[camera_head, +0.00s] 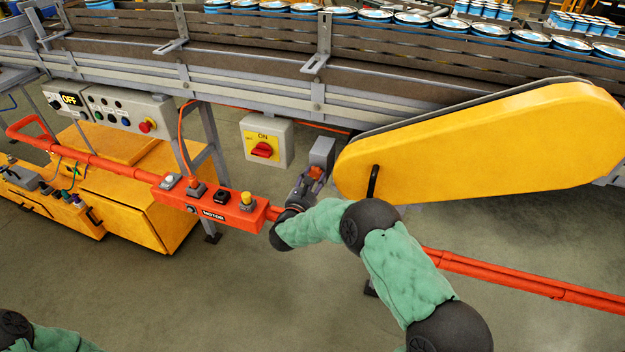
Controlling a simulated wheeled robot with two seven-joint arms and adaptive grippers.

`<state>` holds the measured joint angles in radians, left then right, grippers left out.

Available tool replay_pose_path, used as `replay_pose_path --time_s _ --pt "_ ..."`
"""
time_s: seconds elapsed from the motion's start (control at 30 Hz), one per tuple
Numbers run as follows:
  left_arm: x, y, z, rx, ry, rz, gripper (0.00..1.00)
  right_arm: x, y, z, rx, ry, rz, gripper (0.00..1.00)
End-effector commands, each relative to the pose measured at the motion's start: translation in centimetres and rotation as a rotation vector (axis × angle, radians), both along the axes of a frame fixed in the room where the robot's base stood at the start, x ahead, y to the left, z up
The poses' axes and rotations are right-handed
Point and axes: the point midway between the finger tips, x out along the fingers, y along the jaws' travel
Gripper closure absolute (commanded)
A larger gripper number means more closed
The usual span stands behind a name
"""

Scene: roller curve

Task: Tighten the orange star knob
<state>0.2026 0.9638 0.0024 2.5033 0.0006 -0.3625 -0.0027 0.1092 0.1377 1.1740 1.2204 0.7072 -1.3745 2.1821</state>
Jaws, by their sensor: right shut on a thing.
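The orange star knob (316,172) sits at the end of a grey metal block (322,150), just left of the yellow guard. My right gripper (312,178) reaches up to it from below and is shut on it. The fingers hide most of the knob, so its shape barely shows. My right arm, in a green sleeve, comes in from the lower right. At the lower left corner only part of my left arm shows; its gripper is out of view.
A large yellow guard (480,145) with a black handle (373,182) stands right of the knob. A red rail with a motor control box (212,200) crosses below. A red rotary switch (262,149) is to the left. Cans (375,15) line the conveyor (240,62) behind.

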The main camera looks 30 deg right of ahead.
Motion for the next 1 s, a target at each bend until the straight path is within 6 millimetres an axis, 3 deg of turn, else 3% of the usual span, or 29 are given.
replay_pose_path --time_s 0.03,0.23,0.27,0.33,0.73,1.0 --pt "0.0 0.0 0.0 0.0 0.0 0.0 1.0 -0.5 0.2 -1.4 0.009 0.026 -0.001 0.87" --pt "0.0 0.0 0.0 0.0 0.0 0.0 1.0 -0.5 0.2 -1.4 0.009 0.026 -0.001 0.87" --pt "0.0 0.0 0.0 0.0 0.0 0.0 1.0 -0.5 0.2 -1.4 0.009 0.026 -0.001 0.52" --pt "0.0 0.0 0.0 0.0 0.0 0.0 1.0 -0.5 0.2 -1.4 0.009 0.026 0.0 0.32" --pt "0.0 0.0 0.0 0.0 0.0 0.0 1.0 -0.5 0.5 -0.6 0.004 0.012 0.0 0.31" --pt "0.0 0.0 0.0 0.0 0.0 0.0 1.0 -3.3 3.8 -0.5 0.004 0.012 0.004 0.31"
